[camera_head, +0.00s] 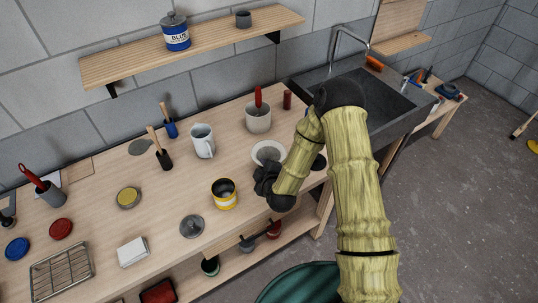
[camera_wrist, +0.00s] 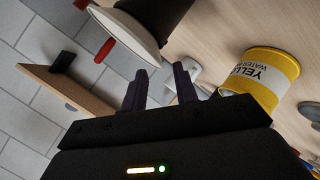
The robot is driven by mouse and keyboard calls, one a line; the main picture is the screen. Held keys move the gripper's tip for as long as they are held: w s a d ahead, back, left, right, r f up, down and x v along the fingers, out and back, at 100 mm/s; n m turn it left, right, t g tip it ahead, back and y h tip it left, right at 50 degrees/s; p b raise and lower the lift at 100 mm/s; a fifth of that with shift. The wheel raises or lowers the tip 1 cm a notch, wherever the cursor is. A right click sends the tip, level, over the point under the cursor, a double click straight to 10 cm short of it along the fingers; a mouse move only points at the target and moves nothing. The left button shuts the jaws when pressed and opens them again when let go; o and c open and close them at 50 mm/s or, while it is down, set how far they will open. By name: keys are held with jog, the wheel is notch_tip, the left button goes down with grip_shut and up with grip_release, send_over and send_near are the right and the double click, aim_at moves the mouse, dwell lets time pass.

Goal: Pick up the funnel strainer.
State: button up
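The funnel strainer looks to be the round piece with a pale rim and grey inside (camera_head: 268,152) on the bench, just behind my gripper in the head view. In the wrist view, a pale flared rim with a dark body (camera_wrist: 124,33), probably the same strainer, is close beyond the fingertips at the top. My gripper (camera_head: 274,190) is low over the bench's front part, beside the strainer, which it partly hides. In the wrist view my gripper's two fingers (camera_wrist: 161,70) stand apart, with nothing held between them. I cannot tell whether a finger touches the strainer.
A yellow-banded tin (camera_head: 224,194) stands close left of my gripper and shows large in the wrist view (camera_wrist: 265,78). A white mug (camera_head: 202,141) and a pale pot with a red handle (camera_head: 258,118) stand behind. The sink (camera_head: 390,105) is at right.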

jog(key=x, duration=0.1)
jog(key=p+x, duration=0.2)
jog(key=x, duration=0.1)
jog(key=shift+w+d+f, duration=0.1)
jog(key=shift+d, duration=0.25)
grip_shut()
